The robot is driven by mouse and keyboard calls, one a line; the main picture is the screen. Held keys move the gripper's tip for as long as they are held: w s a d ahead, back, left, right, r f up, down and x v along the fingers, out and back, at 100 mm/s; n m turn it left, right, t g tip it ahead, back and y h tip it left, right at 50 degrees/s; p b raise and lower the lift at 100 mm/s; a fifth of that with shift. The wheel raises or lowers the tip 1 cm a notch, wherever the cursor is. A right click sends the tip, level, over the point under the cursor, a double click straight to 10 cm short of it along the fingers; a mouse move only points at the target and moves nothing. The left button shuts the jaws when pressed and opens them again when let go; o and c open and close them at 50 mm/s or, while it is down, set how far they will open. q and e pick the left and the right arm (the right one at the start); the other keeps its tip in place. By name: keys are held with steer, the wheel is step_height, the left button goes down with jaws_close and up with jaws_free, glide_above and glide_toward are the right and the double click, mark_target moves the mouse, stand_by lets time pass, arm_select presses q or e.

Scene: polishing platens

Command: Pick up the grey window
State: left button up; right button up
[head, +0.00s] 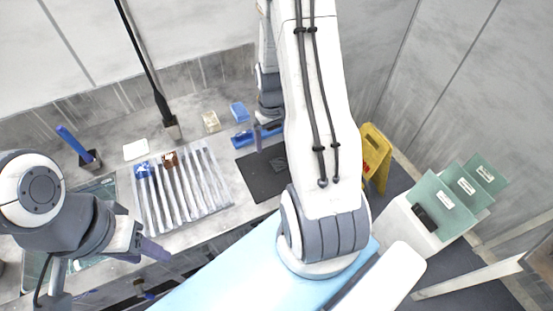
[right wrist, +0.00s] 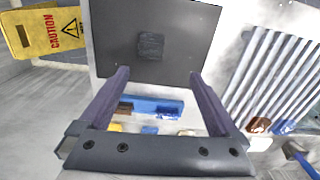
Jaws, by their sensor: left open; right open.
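The likely grey window is a small dark grey square (right wrist: 150,46) lying on a larger dark sheet (right wrist: 190,18) in the right wrist view. In the head view the sheet (head: 258,180) lies on the worktop, and the small square (head: 279,165) is faint beside my arm. My right gripper (right wrist: 158,74) is open and empty, its fingertips pointing at the sheet's near edge, with the square beyond and between them. In the head view my right arm partly hides this area. My left gripper (head: 146,248) is open and empty at the worktop's front left.
A ribbed tray (head: 222,200) lies left of the sheet. A blue tray (right wrist: 171,103) with small blocks lies beneath my right gripper. A yellow caution sign (head: 374,158) and green glass panels (head: 440,205) on a white box (head: 408,225) stand right. A lamp (head: 163,108) stands behind.

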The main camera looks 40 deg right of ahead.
mark_target(279, 164)
steer(key=shift+m, duration=0.3)
steer(key=f, duration=0.1)
steer(key=d+f, duration=0.1)
steer(key=f, duration=0.1)
steer(key=s+d+f+p, duration=0.1)
steer(key=f, duration=0.1)
steer(key=shift+f, duration=0.75)
steer(key=shift+a+f+p, duration=0.15)
steer(key=shift+f+p, duration=0.4)
steer(key=shift+p, duration=0.2)
step_height(279, 164, down, 3)
steer(key=shift+f+p, duration=0.1)
steer(key=shift+p, duration=0.6)
steer(key=shift+f, duration=0.45)
jaws_close()
